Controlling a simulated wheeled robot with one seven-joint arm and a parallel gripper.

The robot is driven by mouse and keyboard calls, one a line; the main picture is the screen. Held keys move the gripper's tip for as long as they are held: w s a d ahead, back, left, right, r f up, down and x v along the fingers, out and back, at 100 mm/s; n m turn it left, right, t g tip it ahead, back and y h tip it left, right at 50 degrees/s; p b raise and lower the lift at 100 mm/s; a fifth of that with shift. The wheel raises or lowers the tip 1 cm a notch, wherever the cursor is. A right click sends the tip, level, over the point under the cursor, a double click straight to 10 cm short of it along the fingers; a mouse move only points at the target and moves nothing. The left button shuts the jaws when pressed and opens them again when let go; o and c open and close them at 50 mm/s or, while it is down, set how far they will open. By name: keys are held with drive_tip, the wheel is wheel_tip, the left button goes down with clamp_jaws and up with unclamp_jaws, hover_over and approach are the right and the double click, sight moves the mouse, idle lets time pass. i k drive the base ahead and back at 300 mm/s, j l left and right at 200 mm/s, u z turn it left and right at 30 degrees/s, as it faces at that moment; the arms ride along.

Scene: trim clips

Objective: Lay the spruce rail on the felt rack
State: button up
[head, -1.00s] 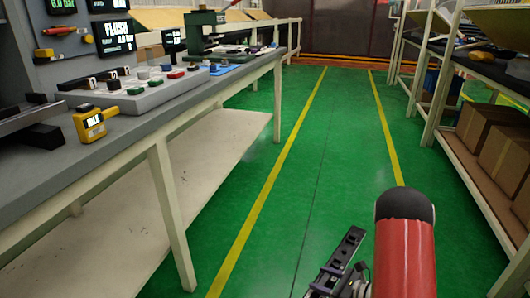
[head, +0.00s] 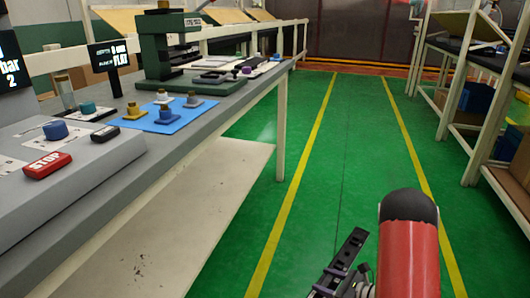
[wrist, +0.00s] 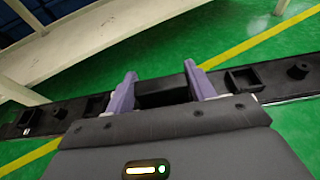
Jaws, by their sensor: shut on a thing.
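My gripper (wrist: 162,90), with two purple fingers, is shut on a long, dark, nearly black rail (wrist: 283,82) across its middle. The rail carries raised square sockets and round studs, and extends past both fingers in the wrist view. In the head view my gripper (head: 328,285) and the tilted rail (head: 350,250) show at the bottom, held over the green floor beside my red arm. The rail's lower end is cut off there. I cannot make out a felt rack in either view.
Shelving (head: 478,140) stands at the right. The green aisle (head: 330,160) between yellow lines is clear.

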sight(225, 63)
drive_tip(key=i, duration=2.1)
